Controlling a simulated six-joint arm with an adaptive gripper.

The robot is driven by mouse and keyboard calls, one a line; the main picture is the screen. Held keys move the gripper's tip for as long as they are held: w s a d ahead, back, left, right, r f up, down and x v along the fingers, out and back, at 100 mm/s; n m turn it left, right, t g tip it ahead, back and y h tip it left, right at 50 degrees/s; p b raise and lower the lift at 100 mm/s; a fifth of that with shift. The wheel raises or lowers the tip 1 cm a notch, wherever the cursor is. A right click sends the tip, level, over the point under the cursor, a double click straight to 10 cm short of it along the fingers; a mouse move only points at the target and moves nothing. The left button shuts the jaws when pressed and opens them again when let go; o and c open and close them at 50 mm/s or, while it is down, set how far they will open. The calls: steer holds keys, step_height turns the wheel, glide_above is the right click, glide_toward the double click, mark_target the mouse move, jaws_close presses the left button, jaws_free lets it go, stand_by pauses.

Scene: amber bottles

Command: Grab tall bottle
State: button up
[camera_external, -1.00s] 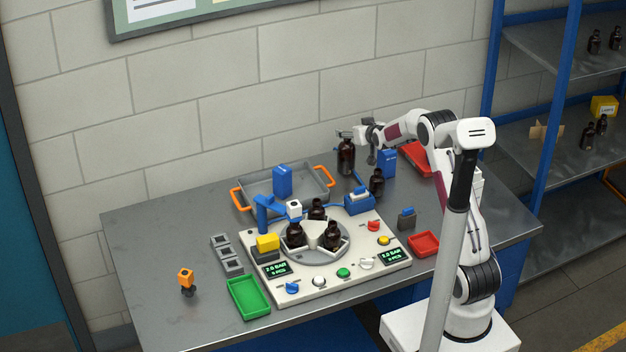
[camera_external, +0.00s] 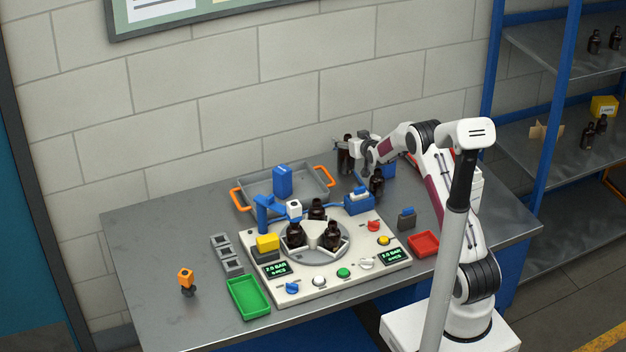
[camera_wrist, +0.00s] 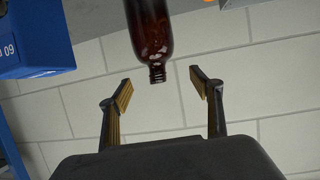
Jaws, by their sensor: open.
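The tall bottle (camera_external: 345,165) is dark amber glass and stands upright at the back of the table, partly hidden by my gripper (camera_external: 350,148). In the wrist view the tall bottle (camera_wrist: 150,30) appears upside down, its neck pointing toward my gripper (camera_wrist: 162,88). The two fingers are spread apart, and the neck shows between and just beyond the fingertips. No contact with the bottle is visible. A shorter amber bottle (camera_external: 377,184) stands in front of it to the right.
A blue box (camera_external: 389,170) stands right of the tall bottle and shows in the wrist view (camera_wrist: 30,38). A grey tray with orange handles (camera_external: 325,176) lies to the left. The control panel (camera_external: 350,262) with several small bottles is in front. The wall is behind.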

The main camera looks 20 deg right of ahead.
mark_target(346, 153)
steer(key=shift+f, duration=1.65)
steer(key=shift+f, duration=1.9)
steer(key=shift+x, duration=1.4)
steer(key=shift+w+r, duration=0.1)
steer(key=c, duration=1.4)
